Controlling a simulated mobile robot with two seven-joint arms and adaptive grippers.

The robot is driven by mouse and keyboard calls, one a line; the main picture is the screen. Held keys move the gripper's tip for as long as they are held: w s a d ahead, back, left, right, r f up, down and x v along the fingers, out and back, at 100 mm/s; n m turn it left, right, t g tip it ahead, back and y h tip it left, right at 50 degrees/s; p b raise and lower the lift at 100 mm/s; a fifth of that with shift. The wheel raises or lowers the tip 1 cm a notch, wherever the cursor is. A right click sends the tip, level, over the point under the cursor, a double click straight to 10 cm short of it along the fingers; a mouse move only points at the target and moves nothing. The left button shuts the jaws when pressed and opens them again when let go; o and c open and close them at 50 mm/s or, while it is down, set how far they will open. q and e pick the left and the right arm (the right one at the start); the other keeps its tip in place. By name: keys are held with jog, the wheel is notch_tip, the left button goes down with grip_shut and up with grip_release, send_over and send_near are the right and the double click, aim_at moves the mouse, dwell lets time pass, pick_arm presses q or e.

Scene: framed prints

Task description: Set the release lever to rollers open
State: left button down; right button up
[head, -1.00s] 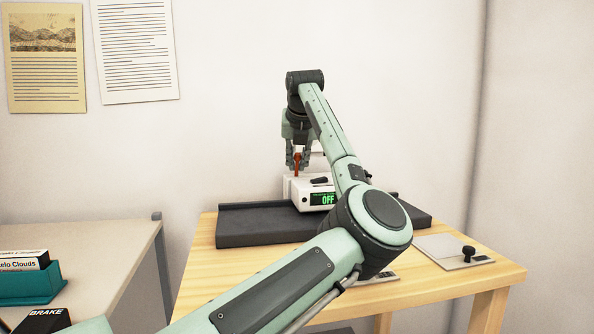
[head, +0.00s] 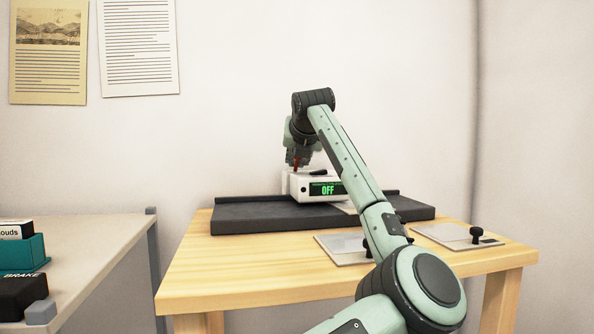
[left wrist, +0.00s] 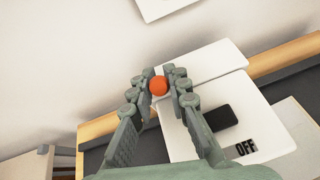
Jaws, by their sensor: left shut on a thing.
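The white machine (head: 335,198) stands on the dark mat and its green display reads OFF. Its release lever (head: 296,164) is a red-orange stalk at the machine's left rear; its round orange knob shows in the left wrist view (left wrist: 159,86). My left gripper (head: 298,160) points down over the machine and is shut on the lever, with the knob between its fingertips. The fingers partly hide the lever, and its exact setting cannot be read. A black part (head: 318,172) lies on top of the machine. My right gripper is out of view.
The dark mat (head: 260,217) lies on a wooden table (head: 230,270). Two light plates lie in front, the right one (head: 440,235) with a black knob (head: 477,234). A side table (head: 95,245) at left bears a teal holder (head: 22,258) and a black BRAKE box (head: 20,294).

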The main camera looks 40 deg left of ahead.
pick_arm(q)
jog(key=shift+s+d+f+t+y, duration=0.1)
jog(key=shift+t+y, duration=0.2)
jog(key=shift+b, duration=0.3)
jog(key=c, duration=1.5)
grip_release()
jog(key=v, duration=1.2)
jog(key=shift+s+d+f, duration=0.1)
jog(key=shift+f, duration=0.05)
